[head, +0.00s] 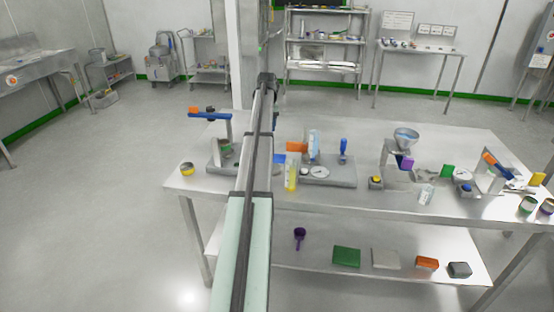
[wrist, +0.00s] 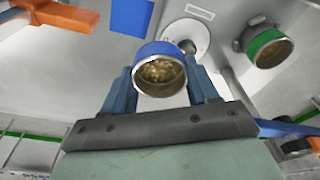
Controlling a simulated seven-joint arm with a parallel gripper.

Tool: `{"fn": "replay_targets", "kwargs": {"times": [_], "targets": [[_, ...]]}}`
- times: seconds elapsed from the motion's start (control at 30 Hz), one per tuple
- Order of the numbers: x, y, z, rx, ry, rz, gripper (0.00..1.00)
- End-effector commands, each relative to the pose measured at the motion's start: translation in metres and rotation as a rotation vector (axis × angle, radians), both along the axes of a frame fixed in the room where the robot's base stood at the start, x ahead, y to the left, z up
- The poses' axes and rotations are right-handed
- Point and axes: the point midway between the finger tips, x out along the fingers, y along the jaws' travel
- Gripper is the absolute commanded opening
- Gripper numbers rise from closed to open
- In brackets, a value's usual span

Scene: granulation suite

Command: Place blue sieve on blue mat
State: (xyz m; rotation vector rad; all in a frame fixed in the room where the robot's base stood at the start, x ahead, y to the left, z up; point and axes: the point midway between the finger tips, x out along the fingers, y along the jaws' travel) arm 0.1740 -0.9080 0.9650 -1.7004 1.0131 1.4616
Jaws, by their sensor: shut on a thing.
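My gripper (wrist: 162,80) is shut on the blue sieve (wrist: 158,48), a short metal cup with a blue band, its open end toward the wrist camera and brownish grains or mesh inside. Its fingers are on either side of the sieve. I cannot tell the gap between sieve and mat.
A white disc (wrist: 188,36) is just beyond the sieve. A green-banded sieve (wrist: 265,48) is at right, and an orange block (wrist: 62,14) at upper left.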

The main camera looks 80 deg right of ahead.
Motion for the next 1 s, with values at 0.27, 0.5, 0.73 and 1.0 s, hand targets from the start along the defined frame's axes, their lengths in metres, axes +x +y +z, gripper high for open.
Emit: {"fn": "replay_targets", "kwargs": {"times": [0.27, 0.5, 0.73, 1.0], "targets": [[-0.028, -0.004, -0.015, 0.000, 0.000, -0.292, 0.25], [-0.036, -0.005, -0.019, -0.001, 0.001, -0.624, 0.25], [-0.042, -0.007, -0.018, 0.000, 0.001, -0.966, 0.25], [-0.047, -0.007, -0.017, 0.000, 0.002, -1.354, 0.25]]}}
